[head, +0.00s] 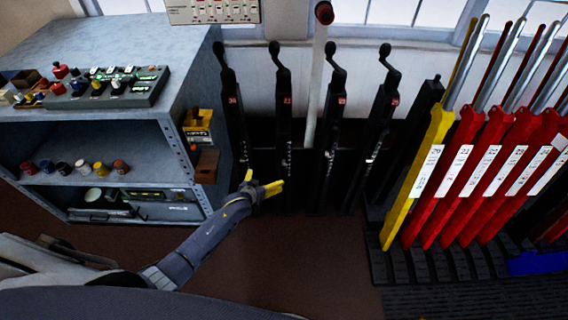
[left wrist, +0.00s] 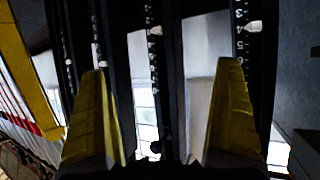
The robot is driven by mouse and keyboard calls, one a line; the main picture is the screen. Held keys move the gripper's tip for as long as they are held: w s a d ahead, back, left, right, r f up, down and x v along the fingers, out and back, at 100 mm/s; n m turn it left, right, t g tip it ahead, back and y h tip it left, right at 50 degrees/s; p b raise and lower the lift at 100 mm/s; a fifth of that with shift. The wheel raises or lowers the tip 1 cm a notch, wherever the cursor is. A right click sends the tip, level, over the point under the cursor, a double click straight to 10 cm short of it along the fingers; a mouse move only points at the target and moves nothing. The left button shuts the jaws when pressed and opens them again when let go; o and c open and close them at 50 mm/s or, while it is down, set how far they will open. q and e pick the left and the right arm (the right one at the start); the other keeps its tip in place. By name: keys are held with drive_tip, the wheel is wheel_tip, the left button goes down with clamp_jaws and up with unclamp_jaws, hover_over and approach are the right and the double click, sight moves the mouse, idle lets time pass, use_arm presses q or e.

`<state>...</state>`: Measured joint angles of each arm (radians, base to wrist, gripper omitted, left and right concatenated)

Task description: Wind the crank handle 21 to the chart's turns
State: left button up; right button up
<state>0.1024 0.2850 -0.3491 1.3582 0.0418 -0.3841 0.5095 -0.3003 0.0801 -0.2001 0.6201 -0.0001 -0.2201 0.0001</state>
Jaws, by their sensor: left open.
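Several black crank posts stand in a row in the head view, each with a curved crank on top and a small red number plate. The plate on the second post from the left seems to read 21, and its crank handle (head: 279,55) stands up at the top.
A grey shelf unit (head: 105,122) with a control box (head: 108,88) stands at left, close to my arm. A yellow lever (head: 420,165) and several red levers (head: 462,165) stand in a black frame at right. Floor between is clear.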

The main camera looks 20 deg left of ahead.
use_arm(q)
drive_tip(key=x, duration=0.6)
drive_tip(key=shift+w, duration=0.15)
idle(0.7)
drive_tip(key=v, duration=1)
